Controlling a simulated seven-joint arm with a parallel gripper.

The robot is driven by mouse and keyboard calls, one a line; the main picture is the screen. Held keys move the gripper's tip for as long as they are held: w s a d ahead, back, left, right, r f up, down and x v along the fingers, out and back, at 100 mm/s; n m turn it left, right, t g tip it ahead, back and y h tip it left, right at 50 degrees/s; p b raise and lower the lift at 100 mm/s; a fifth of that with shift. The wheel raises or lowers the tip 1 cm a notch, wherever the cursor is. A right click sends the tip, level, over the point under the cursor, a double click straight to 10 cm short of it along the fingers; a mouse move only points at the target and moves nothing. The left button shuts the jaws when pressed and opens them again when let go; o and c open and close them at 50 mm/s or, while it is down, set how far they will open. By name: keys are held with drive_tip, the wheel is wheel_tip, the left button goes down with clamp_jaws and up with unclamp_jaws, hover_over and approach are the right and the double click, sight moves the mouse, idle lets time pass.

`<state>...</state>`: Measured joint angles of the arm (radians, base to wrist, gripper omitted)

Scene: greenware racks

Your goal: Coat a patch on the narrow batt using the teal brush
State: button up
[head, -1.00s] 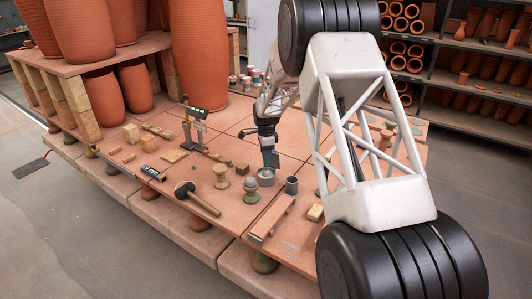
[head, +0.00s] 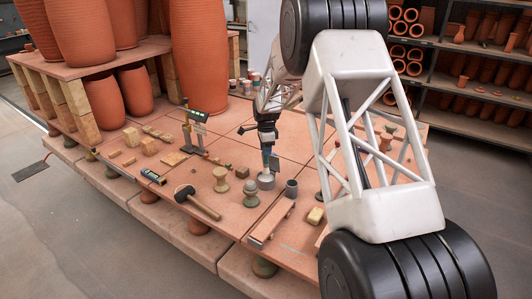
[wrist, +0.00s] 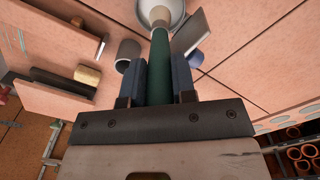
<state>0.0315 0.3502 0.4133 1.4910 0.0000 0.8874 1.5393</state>
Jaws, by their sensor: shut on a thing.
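My gripper (head: 268,158) is shut on the teal brush (wrist: 160,65), whose green handle shows between the blue fingers in the wrist view. The brush points down at a grey bowl (head: 266,182), which also shows at the top of the wrist view (wrist: 147,14). The brush's lower end is at the bowl; I cannot tell whether its tip touches the bowl's contents. A long narrow board (head: 271,222), which looks like the narrow batt, lies flat in front of the bowl, apart from the brush.
A thin grey plate (wrist: 190,32) stands close beside the brush. A mallet (head: 197,200) and small turned stands (head: 221,179) are to the left.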

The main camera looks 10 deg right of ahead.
drive_tip(key=shift+r, duration=1.8)
drive_tip(key=w+a+r+n, duration=0.2)
drive_tip(key=w+a+r, duration=0.2)
drive_tip(key=a, duration=0.1)
drive_tip(key=w+d+f+n, duration=0.2)
drive_tip(key=w+f+n, duration=0.9)
drive_tip(key=n, duration=0.5)
drive_tip(key=shift+w, duration=0.35)
drive_tip(key=shift+d, duration=0.15)
